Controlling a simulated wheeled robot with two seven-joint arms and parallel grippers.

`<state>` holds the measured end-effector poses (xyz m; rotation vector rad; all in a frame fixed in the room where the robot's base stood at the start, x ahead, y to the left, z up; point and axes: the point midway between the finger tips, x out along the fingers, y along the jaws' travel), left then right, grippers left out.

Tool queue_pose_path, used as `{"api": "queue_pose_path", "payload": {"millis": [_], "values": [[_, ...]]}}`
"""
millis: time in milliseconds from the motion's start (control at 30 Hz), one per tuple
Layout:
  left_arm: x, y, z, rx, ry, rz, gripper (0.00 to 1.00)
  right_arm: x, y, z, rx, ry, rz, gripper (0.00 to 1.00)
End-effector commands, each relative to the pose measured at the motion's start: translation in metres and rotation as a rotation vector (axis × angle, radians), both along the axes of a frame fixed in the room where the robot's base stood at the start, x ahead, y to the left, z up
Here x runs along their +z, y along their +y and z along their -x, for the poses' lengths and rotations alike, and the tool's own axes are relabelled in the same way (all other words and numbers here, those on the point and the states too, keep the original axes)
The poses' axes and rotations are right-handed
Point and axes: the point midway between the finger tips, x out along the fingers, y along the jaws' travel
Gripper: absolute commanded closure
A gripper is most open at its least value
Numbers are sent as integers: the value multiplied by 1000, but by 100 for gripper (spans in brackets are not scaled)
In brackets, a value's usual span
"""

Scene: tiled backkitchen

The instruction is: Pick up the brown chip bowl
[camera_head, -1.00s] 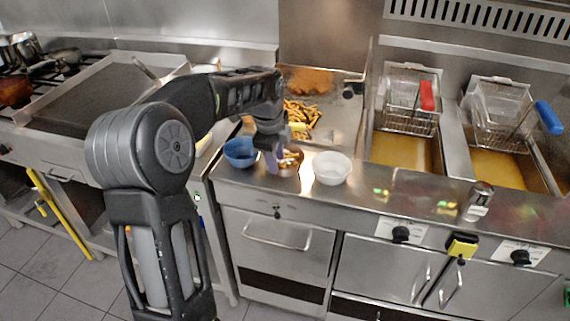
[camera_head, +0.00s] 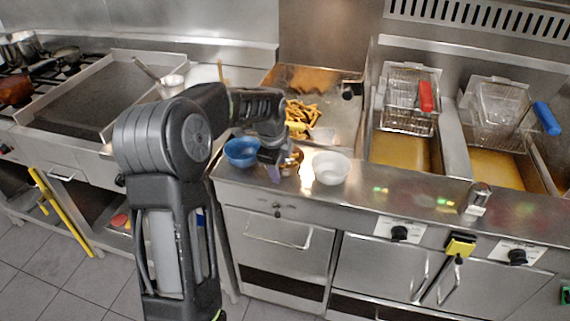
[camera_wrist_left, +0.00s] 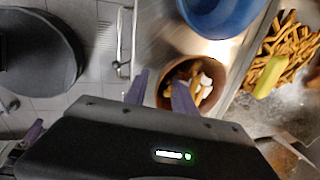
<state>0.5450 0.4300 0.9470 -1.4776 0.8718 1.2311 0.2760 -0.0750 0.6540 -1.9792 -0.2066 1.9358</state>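The brown chip bowl (camera_head: 297,157) stands on the steel counter between a blue bowl and a white bowl, partly hidden by my left gripper. In the left wrist view the brown bowl (camera_wrist_left: 218,73) holds chips and some white pieces. My left gripper (camera_head: 273,170) points down at the bowl's near side. In the left wrist view its two purple fingers (camera_wrist_left: 160,82) are apart, one over the inside of the bowl and one outside, with the near rim between them. Contact with the rim cannot be told. My right gripper is in neither view.
The blue bowl (camera_head: 241,152) is close on the left and the white bowl (camera_head: 331,168) close on the right. A chip tray (camera_head: 350,112) lies behind. Fryer baskets (camera_head: 411,100) stand farther right. The counter's front edge is near the gripper.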

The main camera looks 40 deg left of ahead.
Motion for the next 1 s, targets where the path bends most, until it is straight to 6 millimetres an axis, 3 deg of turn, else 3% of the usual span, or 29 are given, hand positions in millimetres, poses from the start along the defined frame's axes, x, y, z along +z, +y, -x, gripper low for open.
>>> {"api": "queue_pose_path", "payload": {"millis": [167, 533, 1000], "values": [[0, 0, 0, 0, 0, 0, 70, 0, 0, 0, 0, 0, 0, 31], [0, 0, 0, 0, 0, 0, 100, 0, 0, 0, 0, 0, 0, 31], [0, 0, 0, 0, 2, 1, 100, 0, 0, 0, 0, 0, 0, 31]]}}
